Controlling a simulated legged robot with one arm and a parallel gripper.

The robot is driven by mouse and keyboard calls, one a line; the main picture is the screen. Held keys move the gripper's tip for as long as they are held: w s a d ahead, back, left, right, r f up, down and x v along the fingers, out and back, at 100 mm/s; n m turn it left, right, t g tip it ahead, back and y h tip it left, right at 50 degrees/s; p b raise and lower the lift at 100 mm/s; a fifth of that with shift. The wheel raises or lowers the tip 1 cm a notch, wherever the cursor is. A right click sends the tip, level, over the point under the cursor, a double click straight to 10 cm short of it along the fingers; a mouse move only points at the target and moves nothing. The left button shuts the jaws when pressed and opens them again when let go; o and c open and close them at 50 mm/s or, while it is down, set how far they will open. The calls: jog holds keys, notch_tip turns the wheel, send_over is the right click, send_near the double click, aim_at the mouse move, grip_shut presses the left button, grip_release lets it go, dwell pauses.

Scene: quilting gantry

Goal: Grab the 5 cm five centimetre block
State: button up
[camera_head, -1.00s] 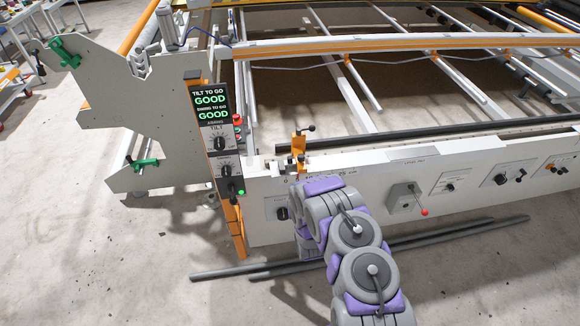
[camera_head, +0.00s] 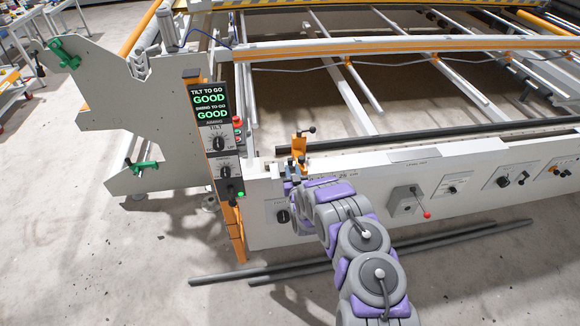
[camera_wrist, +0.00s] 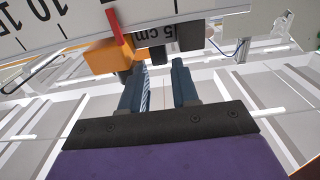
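Dark pieces (camera_wrist: 190,36) stand near the lettering, beyond my fingertips. My gripper (camera_wrist: 158,68) is open, with a gap between its two blue-grey fingers and nothing seen held. In the head view, my gripper (camera_head: 290,172) is at the beam's top edge, just below the orange clamp piece (camera_head: 299,146); my arm partly hides the scale.
The white front beam (camera_head: 415,185) carries dials and a red-knobbed lever (camera_head: 425,215). A control post (camera_head: 212,120) reading "GOOD" twice stands left of my arm. Dark tubes (camera_head: 450,236) lie on the floor below. Rails and a dark bar (camera_head: 470,130) lie behind the beam.

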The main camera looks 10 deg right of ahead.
aim_at(291, 162)
jog(key=shift+w+b, duration=0.45)
jog(key=shift+w, duration=1.75)
grip_shut()
